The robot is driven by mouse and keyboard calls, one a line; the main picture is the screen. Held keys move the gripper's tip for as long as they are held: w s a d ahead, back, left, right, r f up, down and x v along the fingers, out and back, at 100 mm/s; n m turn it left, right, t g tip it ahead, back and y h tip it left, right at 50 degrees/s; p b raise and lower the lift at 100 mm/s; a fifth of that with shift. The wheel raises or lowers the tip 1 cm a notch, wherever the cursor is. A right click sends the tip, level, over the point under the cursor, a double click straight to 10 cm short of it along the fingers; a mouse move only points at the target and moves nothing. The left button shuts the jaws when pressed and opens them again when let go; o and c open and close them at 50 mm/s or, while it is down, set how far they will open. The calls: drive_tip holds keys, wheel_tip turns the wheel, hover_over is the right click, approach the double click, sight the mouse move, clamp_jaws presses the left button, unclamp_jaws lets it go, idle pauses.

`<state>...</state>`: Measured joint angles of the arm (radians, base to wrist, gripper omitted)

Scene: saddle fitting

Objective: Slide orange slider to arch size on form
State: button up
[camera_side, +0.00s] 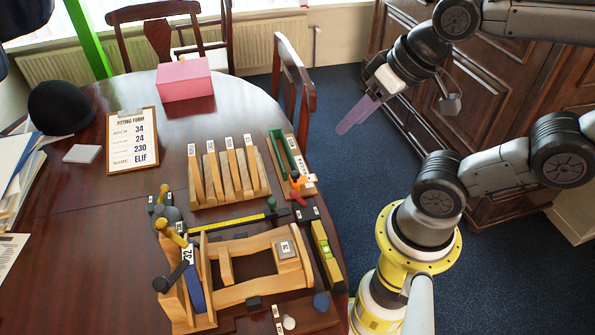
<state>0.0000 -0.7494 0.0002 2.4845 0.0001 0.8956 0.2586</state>
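The fitting form (133,141) lies on a clipboard on the table at left. It reads ARCH 34, then 24, 230 and NAME ELIF. A small orange piece (297,187), the only clearly orange part, sits at the near end of a green-edged wooden gauge (284,158) at the table's right edge. Its setting is too small to read. My gripper (356,115) hangs in the air beyond the table's right edge, up and right of the orange piece and apart from it. Its purple fingers overlap in this view, so the gap between them is hidden. Nothing held shows.
A rack of labelled wooden bars (228,175) stands left of the gauge. In front are a yellow ruler (228,224), a wooden frame fixture (250,262) and a level (325,252). A pink box (184,80) and black cap (60,108) stand farther back. The table between is clear.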

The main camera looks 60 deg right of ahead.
drive_tip(key=w+m, duration=0.3)
drive_tip(key=m, duration=0.1)
drive_tip(key=w+m+g, duration=0.1)
drive_tip(key=w+m, duration=0.1)
drive_tip(key=m, duration=0.1)
drive_tip(key=shift+w+d+r, duration=0.35)
drive_tip(key=shift+r, duration=0.05)
drive_tip(key=m+g, duration=0.5)
drive_tip(key=m, duration=0.3)
hover_over(295, 173)
wheel_tip(295, 173, down, 12)
wheel_tip(295, 173, down, 13)
drive_tip(key=shift+f, duration=0.15)
clamp_jaws()
